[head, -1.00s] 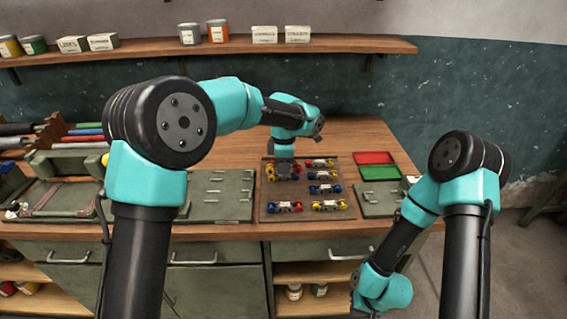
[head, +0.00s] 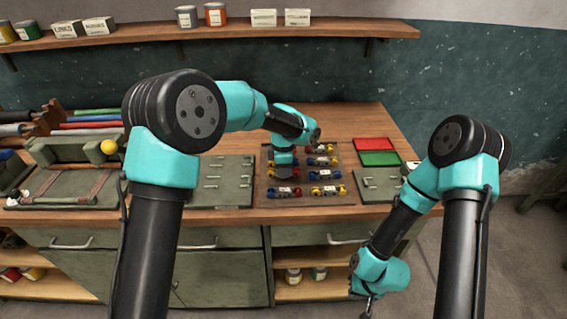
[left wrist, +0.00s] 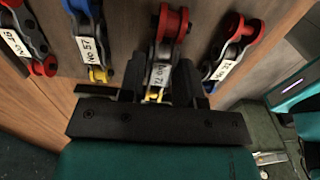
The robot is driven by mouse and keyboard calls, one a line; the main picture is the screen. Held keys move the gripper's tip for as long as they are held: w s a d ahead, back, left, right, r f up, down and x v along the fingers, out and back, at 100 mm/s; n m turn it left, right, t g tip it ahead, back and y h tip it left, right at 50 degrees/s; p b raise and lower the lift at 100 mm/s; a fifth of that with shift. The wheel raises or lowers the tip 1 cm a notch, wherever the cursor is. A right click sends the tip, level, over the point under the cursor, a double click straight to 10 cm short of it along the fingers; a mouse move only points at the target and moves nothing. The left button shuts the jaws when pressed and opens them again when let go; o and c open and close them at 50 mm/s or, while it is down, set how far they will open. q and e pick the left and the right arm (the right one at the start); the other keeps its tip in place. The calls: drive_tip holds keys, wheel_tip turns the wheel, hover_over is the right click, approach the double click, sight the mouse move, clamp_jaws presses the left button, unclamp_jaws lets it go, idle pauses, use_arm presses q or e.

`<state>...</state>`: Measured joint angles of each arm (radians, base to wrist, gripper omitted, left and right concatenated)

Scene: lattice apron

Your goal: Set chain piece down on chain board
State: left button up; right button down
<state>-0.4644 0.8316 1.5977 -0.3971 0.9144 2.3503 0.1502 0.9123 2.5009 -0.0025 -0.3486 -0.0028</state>
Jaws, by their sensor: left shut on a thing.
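The brown chain board (head: 309,203) lies on the bench with several short labelled chain pieces in rows. My left gripper (head: 284,172) is low over the board's left column. In the left wrist view it (left wrist: 163,88) is shut on a chain piece (left wrist: 161,72) with a white label, a red end on the far side and yellow at the near side. Pieces with blue and red ends lie on both sides of it. Whether the held piece touches the board I cannot tell. My right gripper (head: 370,300) hangs below the bench's front edge; its jaws are too small to read.
A red tray (head: 374,144) and a green tray (head: 380,159) lie right of the board. A grey-green panel (head: 222,185) lies to its left. Tools with coloured handles (head: 95,122) rest at the far left. A shelf (head: 345,31) with tins runs behind.

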use_arm(q)
drive_tip(key=shift+f, duration=0.75)
drive_tip(key=o, duration=1.1)
wheel_tip(320, 180, up, 17)
drive_tip(key=shift+r, duration=0.2)
